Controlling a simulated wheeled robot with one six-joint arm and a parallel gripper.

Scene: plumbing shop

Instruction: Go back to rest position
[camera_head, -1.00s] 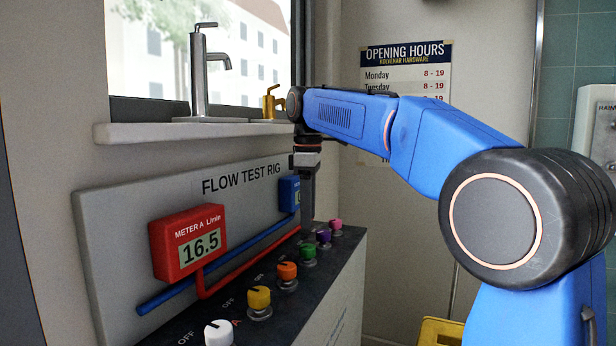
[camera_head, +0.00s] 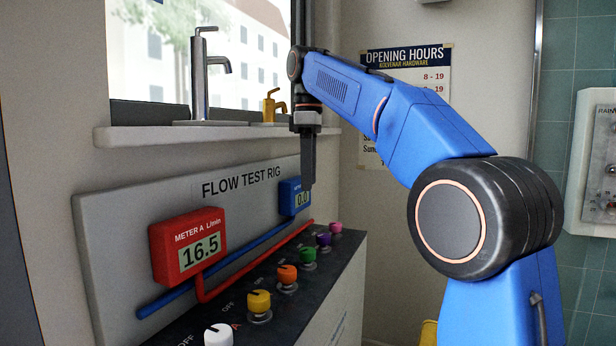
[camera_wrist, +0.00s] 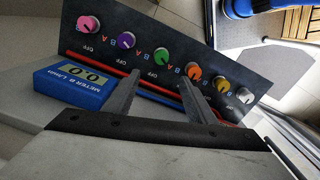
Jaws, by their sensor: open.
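My gripper (camera_head: 308,185) hangs pointing down above the far part of the flow test rig (camera_head: 235,210) in the head view, clear of the knobs. In the wrist view my gripper (camera_wrist: 158,90) shows two fingers spread apart with nothing between them. My blue arm reaches in from the right. The rig's red meter A (camera_head: 187,245) reads 16.5. The blue meter B (camera_head: 294,197) reads 0.0, and it also shows in the wrist view (camera_wrist: 75,82).
A row of coloured knobs lines the rig's dark top, among them white (camera_head: 218,335), yellow (camera_head: 259,300) and orange (camera_head: 287,273). The window sill (camera_head: 180,132) with a chrome tap (camera_head: 202,75) and a brass tap (camera_head: 271,105) is close behind my gripper. An opening-hours sign (camera_head: 405,62) hangs on the wall.

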